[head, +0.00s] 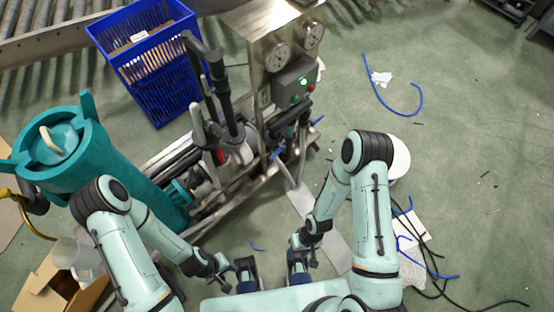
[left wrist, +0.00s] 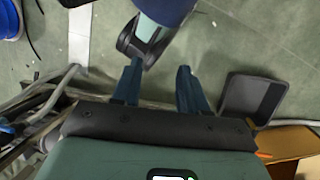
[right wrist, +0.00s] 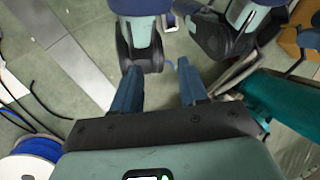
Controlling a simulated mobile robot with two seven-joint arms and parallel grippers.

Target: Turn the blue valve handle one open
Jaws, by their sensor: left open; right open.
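A steel skid with pipes carries two small blue handles: one (head: 318,120) sticks out right below the control box, the other (head: 276,153) sits lower by the pipes. I cannot tell which is handle one or how far it is turned. My left gripper (head: 224,272) is low, in front of the skid, well apart from both handles. My right gripper (head: 303,250) is low too, below the handles and not touching them. The fingers are apart and empty in the left wrist view (left wrist: 155,88) and right wrist view (right wrist: 158,88).
A blue crate (head: 150,60) stands behind. A gauge panel (head: 270,40) and grey control box (head: 295,80) top the skid. An open cardboard box (head: 40,285) is at lower left. Black cables (head: 425,255) lie at right.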

